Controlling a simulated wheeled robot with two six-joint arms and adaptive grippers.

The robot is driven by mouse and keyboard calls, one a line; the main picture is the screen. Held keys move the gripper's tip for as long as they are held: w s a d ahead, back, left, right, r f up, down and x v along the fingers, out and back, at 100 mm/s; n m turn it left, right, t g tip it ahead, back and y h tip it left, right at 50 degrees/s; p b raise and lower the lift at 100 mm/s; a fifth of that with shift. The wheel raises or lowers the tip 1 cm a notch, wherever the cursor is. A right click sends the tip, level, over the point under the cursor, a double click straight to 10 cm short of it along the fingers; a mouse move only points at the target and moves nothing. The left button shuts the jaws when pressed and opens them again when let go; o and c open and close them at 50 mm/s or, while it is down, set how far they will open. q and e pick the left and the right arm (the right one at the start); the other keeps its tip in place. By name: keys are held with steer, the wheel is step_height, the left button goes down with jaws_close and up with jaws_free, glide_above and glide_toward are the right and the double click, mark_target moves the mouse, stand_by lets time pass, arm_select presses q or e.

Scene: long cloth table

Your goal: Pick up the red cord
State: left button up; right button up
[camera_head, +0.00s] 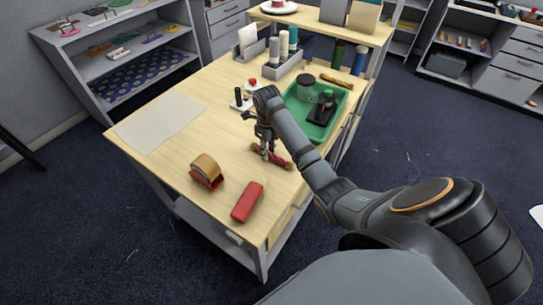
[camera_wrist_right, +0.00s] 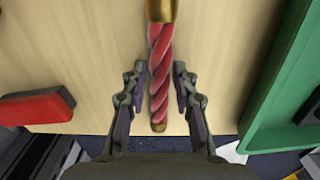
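The red cord (camera_head: 284,163) is a short, twisted red piece with gold-brown ends, lying on the wooden table near its right edge. In the right wrist view the cord (camera_wrist_right: 158,85) runs up the middle of the picture. My right gripper (camera_head: 268,153) points down over the cord and hides part of it in the head view. In the wrist view its two fingers (camera_wrist_right: 160,70) are open, one on each side of the cord, with a narrow gap on both sides. My left gripper is not in view.
A red block-like object (camera_head: 247,202) and a tape dispenser (camera_head: 206,172) are nearer the front edge. A green tray (camera_head: 331,127) with a jar and a dark item stands right of my gripper. A pale sheet (camera_head: 160,123) lies at left; the tabletop between is clear.

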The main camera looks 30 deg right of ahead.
mark_target(269, 152)
jaws_close()
steer(key=shift+r, duration=0.15)
steer(key=shift+r, duration=0.3)
step_height(269, 152, up, 3)
steer(key=shift+s+r+p, duration=0.1)
steer(key=shift+p, duration=0.2)
steer(key=s+a+r+p, duration=0.1)
steer(key=s+r+p, duration=0.3)
steer(key=s+p, duration=0.1)
steer(key=s+a+r+p, duration=0.1)
steer(key=s+r+p, duration=0.3)
steer(key=s+p, duration=0.2)
steer(key=s, duration=0.2)
steer(key=shift+s+a+r, duration=0.3)
steer(key=shift+a+r, duration=0.05)
